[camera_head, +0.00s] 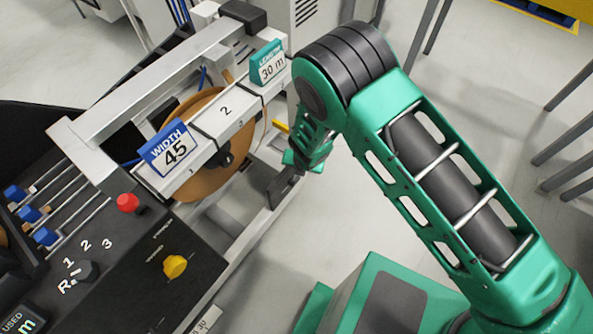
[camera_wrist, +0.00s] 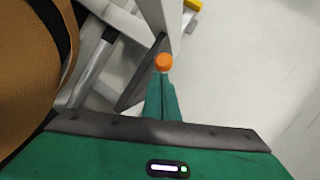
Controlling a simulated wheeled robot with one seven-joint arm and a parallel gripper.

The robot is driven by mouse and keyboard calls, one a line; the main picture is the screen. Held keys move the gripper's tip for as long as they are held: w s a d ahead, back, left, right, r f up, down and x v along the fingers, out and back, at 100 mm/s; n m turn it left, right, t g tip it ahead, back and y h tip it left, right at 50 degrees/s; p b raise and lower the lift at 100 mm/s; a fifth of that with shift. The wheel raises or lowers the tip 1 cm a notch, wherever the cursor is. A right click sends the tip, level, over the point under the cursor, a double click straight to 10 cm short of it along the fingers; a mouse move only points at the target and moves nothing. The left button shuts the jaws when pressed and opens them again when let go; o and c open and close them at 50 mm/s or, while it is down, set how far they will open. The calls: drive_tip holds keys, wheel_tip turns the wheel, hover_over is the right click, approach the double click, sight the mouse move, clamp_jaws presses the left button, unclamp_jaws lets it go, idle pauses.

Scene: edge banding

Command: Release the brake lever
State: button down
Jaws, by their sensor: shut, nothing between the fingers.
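My gripper (camera_wrist: 163,82) is shut, with its two green fingers together and nothing between them. An orange round knob (camera_wrist: 164,61), which looks like the end of the brake lever, shows right at the fingertips in the wrist view. I cannot tell whether the fingers touch it. Its shaft is hidden in that view. In the head view my gripper (camera_head: 300,160) points down at the right side of the machine, beside the brown reel (camera_head: 208,186), and the orange knob is not visible there.
The brown reel also fills the left of the wrist view (camera_wrist: 25,65). A yellow piece (camera_head: 281,127) shows beside my wrist. A grey frame, a black panel with a red knob (camera_head: 128,203) and a yellow knob (camera_head: 175,266) stand at left.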

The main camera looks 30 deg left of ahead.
drive_tip(key=shift+w+d+f, duration=0.1)
drive_tip(key=shift+w+f, duration=0.1)
drive_tip(key=shift+w, duration=0.75)
drive_tip(key=shift+w+d, duration=0.1)
drive_tip(key=shift+w, duration=0.15)
drive_tip(key=v, duration=1.3)
drive_tip(key=shift+s+d, duration=0.2)
drive_tip(key=shift+d, duration=0.2)
drive_tip(key=shift+f, duration=0.1)
